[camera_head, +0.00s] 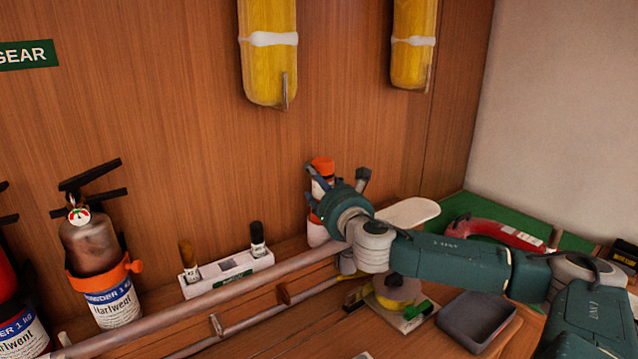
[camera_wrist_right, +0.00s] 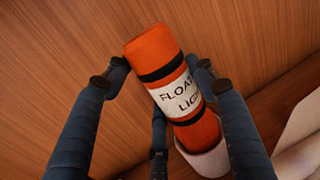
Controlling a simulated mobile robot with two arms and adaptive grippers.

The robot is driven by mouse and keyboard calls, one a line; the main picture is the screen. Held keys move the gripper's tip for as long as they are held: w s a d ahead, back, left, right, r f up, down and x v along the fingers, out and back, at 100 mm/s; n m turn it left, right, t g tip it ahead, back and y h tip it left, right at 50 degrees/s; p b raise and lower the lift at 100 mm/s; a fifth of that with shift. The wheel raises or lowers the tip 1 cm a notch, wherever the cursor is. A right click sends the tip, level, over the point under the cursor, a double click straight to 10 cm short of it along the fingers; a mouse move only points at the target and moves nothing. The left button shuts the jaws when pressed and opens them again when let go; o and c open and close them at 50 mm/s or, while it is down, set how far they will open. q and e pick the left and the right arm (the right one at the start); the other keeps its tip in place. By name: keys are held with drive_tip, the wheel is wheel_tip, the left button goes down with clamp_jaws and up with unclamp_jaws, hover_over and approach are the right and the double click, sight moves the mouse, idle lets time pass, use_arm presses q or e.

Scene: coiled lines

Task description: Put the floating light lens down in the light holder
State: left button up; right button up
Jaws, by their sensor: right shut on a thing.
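The floating light (camera_head: 321,167) is an orange cylinder with black bands and a white lettered label; it also shows in the right wrist view (camera_wrist_right: 176,95). My right gripper (camera_head: 337,178) is shut on it, with fingers on both sides of its body in the wrist view (camera_wrist_right: 160,75). The light stands near the wood wall, slightly tilted in the wrist view. A pale, cup-like part (camera_wrist_right: 207,160) is at its lower end, also in the head view (camera_head: 317,233). I cannot tell whether this is the lens or the light holder. My left gripper is not in view.
Fire extinguishers, one with a white-and-blue label (camera_head: 113,306), stand at left. A white rack (camera_head: 228,275) holds two handled tools. A long rail (camera_head: 200,303) crosses in front. A grey tray (camera_head: 477,320) and a red object (camera_head: 500,233) lie at right. Yellow floats (camera_head: 268,70) hang above.

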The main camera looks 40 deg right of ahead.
drive_tip(key=shift+r, duration=0.2)
drive_tip(key=o, duration=1.8)
drive_tip(key=shift+c, duration=0.2)
drive_tip(key=shift+s+f, duration=0.1)
drive_tip(key=shift+f, duration=0.15)
drive_tip(key=shift+s+a, duration=0.1)
drive_tip(key=shift+s, duration=0.45)
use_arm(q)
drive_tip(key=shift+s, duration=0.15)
use_arm(e)
drive_tip(key=v, duration=1.1)
drive_tip(key=shift+a+r, duration=0.2)
drive_tip(key=shift+w, duration=0.15)
